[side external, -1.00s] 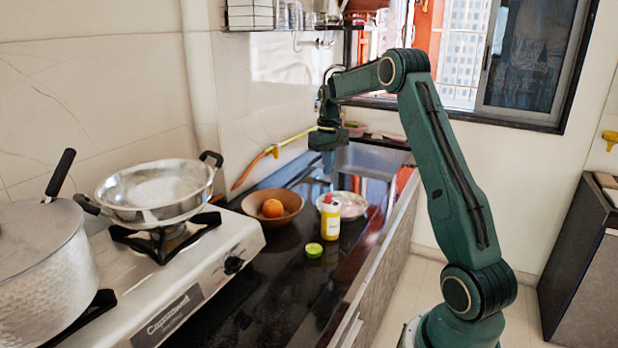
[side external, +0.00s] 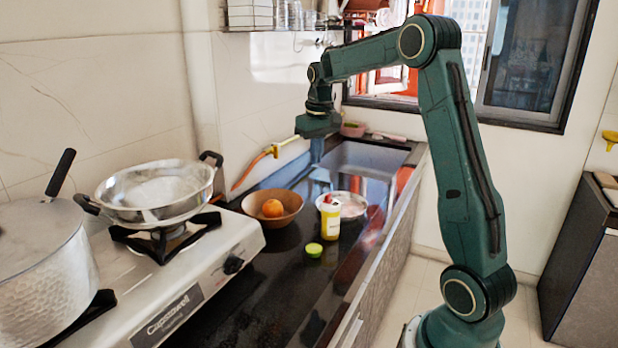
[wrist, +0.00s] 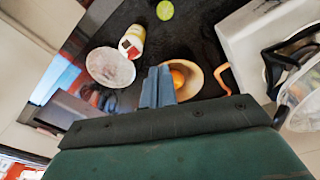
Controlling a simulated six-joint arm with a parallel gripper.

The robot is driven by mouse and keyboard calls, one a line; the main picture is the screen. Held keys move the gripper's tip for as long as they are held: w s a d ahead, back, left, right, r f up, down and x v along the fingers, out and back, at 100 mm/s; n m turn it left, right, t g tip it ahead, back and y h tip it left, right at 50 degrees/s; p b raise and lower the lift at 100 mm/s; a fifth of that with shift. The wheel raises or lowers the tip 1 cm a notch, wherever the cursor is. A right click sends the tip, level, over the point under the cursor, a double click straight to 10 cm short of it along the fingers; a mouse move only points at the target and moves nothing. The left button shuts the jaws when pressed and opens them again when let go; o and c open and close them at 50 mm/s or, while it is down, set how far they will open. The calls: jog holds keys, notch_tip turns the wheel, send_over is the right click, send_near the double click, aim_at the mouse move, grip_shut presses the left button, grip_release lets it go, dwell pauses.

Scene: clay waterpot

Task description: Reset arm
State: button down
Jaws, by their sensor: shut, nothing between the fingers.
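My gripper (wrist: 158,88) is shut and empty in the wrist view, its blue-grey fingers together. In the side external view my gripper (side external: 318,146) hangs in the air above the counter, behind the brown bowl. The brown bowl (side external: 288,215) stands on the dark counter with an orange (side external: 272,208) in it. A white-rimmed bowl (side external: 356,207) is behind the bottle. A cut lime (side external: 314,250) lies in front of the bottle.
A gas stove (side external: 228,238) carries a steel wok (side external: 155,190) and a large pot (side external: 40,262) at the left. A sink (side external: 365,157) is at the counter's far end. An orange-yellow tap or hose (side external: 268,152) is by the wall. The front counter is clear.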

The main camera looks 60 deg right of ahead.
jog(key=s+a+r+n+t, duration=0.1)
jog(key=s+a+r, duration=0.25)
jog(key=a, duration=0.45)
jog(key=s+a+r+n+t, duration=0.1)
jog(key=s+a+r, duration=0.2)
jog(key=s+a, duration=0.35)
jog(key=s+a+f+n+t, duration=0.2)
jog(key=s+a+f+n, duration=0.1)
jog(key=s+a, duration=0.9)
jog(key=shift+s+t+y, duration=0.3)
jog(key=shift+s+t, duration=0.05)
jog(key=shift+t, duration=0.05)
